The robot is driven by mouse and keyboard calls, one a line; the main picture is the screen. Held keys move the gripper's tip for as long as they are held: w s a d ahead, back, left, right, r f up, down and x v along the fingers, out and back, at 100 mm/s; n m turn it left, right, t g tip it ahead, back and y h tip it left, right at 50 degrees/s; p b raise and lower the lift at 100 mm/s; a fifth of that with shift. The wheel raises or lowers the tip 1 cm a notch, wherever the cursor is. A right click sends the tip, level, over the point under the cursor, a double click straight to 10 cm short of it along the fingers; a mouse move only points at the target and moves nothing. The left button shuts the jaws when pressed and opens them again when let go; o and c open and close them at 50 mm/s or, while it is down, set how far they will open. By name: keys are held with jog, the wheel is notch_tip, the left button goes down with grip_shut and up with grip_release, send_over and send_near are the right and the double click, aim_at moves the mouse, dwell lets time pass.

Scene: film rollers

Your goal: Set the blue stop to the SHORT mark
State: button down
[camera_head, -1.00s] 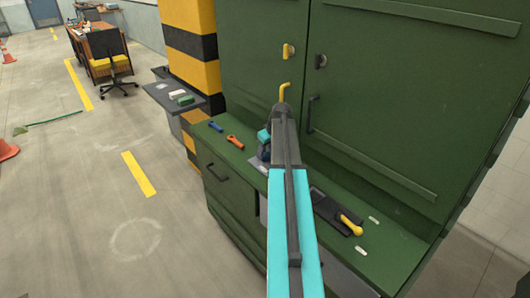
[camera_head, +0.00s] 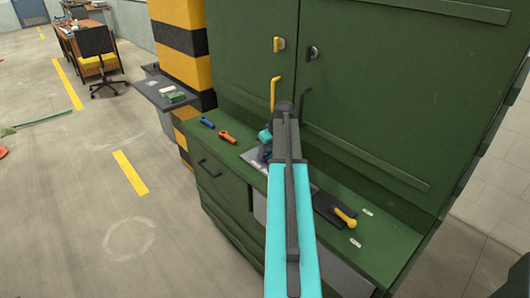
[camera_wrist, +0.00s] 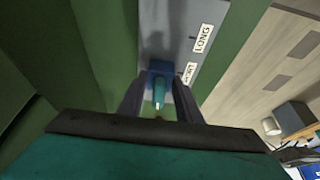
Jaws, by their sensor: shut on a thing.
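In the wrist view my gripper (camera_wrist: 158,100) has its two dark fingers on either side of the blue stop (camera_wrist: 158,68), shut on it. The stop is a small blue block with a teal knob pointing toward my palm. It sits on a grey plate (camera_wrist: 178,25) beside two white labels. The label reading LONG (camera_wrist: 203,38) is farther up; the other label (camera_wrist: 189,73), partly hidden and hard to read, lies right next to the stop. In the head view the plate (camera_head: 250,157) shows on the green bench, and my arm hides most of the grip.
A blue-handled tool (camera_head: 207,122) and an orange-handled tool (camera_head: 227,136) lie left on the bench (camera_head: 232,160). A yellow-handled tool (camera_head: 345,217) lies right on a dark pad. The green cabinet (camera_head: 390,90) rises behind. Open floor (camera_head: 90,200) lies to the left.

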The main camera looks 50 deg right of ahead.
jog(key=c, duration=1.3)
grip_release()
jog(key=shift+r, duration=0.1)
jog(key=shift+r+b, duration=0.65)
jog(key=shift+r, duration=0.8)
jog(key=shift+s+a+r, duration=0.15)
jog(key=shift+r, duration=0.05)
jog(key=shift+s+a+r+b, duration=0.25)
jog(key=shift+s+a+b, duration=0.25)
jog(key=shift+s+a, duration=1.35)
jog(key=shift+s+a+r+b, duration=0.25)
jog(key=shift+s+a+b, duration=0.3)
jog(key=shift+s+a, duration=1.3)
jog(key=shift+s+a+r+b, duration=0.25)
jog(key=shift+s+a+b, duration=0.25)
jog(key=shift+s+a, duration=1.3)
jog(key=shift+s+d, duration=0.15)
jog(key=shift+d, duration=0.05)
